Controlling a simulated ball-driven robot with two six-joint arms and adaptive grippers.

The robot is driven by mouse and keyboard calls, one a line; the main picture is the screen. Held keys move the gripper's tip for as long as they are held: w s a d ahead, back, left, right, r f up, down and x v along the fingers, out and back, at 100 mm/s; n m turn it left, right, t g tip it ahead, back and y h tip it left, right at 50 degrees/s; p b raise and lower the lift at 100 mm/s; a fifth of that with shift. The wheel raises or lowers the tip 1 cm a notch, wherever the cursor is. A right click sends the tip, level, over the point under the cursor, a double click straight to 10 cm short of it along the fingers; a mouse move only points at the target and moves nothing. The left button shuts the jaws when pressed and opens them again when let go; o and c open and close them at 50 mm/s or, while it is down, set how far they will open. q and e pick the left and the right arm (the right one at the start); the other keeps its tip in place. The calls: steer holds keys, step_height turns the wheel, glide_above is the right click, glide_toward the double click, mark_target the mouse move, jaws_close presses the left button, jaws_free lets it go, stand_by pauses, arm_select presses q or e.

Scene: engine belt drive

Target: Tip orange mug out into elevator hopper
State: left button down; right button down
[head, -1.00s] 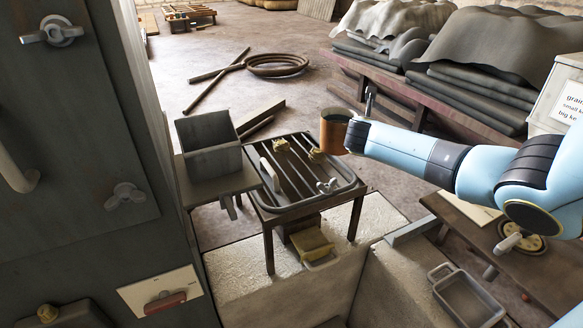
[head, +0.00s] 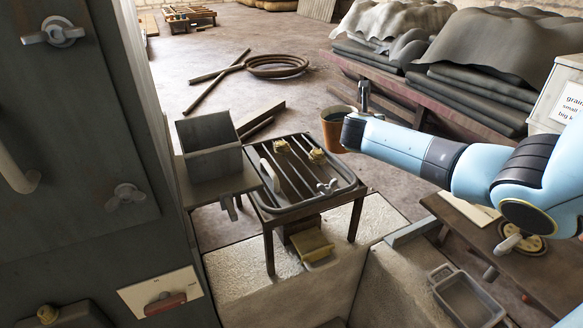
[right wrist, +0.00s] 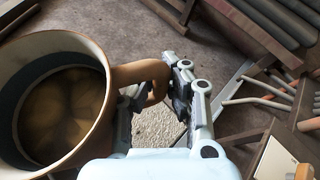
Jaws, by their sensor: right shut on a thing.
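The orange mug (head: 335,135) is in the air in the head view, behind the right part of a slatted grate table. In the right wrist view the mug (right wrist: 92,150) fills the left side, with a dark inner wall and something brownish at the bottom. My right gripper (right wrist: 162,88) is shut on the mug's handle (right wrist: 145,72). In the head view the gripper (head: 352,124) is partly hidden at the mug's right. A grey open box (head: 212,160), apparently the elevator hopper, stands left of the mug, clearly apart from it. My left gripper is not in view.
The grate table (head: 300,205) stands between the grey box and my right arm, with small brass fittings and a wing nut on it. A tall dark cabinet (head: 75,110) blocks the left. A shallow grey tray (head: 465,298) lies at lower right.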

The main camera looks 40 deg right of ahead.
mark_target(353, 110)
steer(key=shift+w+a+r+n+h+b, duration=0.15)
steer(key=shift+w+a+n+h+b, duration=0.2)
steer(key=shift+b, duration=0.25)
steer(key=w+a+r+n+b, duration=0.1)
steer(key=a+r+n+h+b, duration=0.1)
steer(key=shift+w+r+g+h, duration=0.25)
steer(key=shift+w+r+g, duration=0.05)
steer(key=shift+w+r, duration=0.1)
steer(key=shift+w+a+f+b, duration=0.1)
steer(key=shift+w+a+b, duration=0.1)
steer(key=shift+b, duration=0.45)
steer(key=shift+w+a+r+n+h+b, duration=0.25)
steer(key=shift+w+a+n+h+b, duration=0.35)
steer(key=shift+b, duration=0.55)
steer(key=n+b, duration=0.1)
steer(key=w+a+h+b, duration=0.1)
steer(key=b, duration=0.1)
steer(key=n+b, duration=0.1)
steer(key=b, duration=0.1)
steer(key=shift+w+a+r+n, duration=0.2)
steer(key=shift+a+r+n, duration=0.05)
steer(key=shift+r+n, duration=0.15)
steer(key=shift+w+a+r+h, duration=0.1)
steer(key=shift+r+h, duration=0.1)
steer(key=shift+h, duration=0.1)
steer(key=shift+w+a+n+b, duration=0.1)
steer(key=shift+n+b, duration=0.15)
steer(key=shift+b, duration=0.4)
